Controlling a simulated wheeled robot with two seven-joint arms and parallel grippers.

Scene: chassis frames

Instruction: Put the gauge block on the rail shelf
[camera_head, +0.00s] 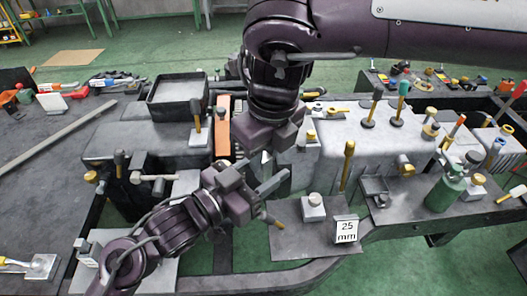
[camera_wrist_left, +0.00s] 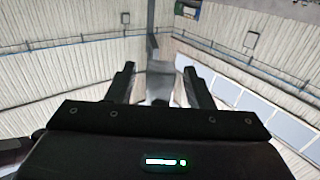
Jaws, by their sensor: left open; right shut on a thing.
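A white block marked "25 mm" (camera_head: 346,231), which looks like the gauge block, stands upright on a dark flat shelf (camera_head: 290,240) along the near rail. I cannot tell for certain that this is the rail shelf. My left gripper (camera_head: 274,199) is open and empty, left of the block and apart from it; its spread fingers also show in the left wrist view (camera_wrist_left: 160,88). My right gripper (camera_head: 268,146) points down above the middle of the chassis. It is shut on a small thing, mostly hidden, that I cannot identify.
A white knobbed block (camera_head: 313,208) and a yellow-handled tool (camera_head: 347,165) stand close to the marked block. A dark tray (camera_head: 177,88) sits at the back left.

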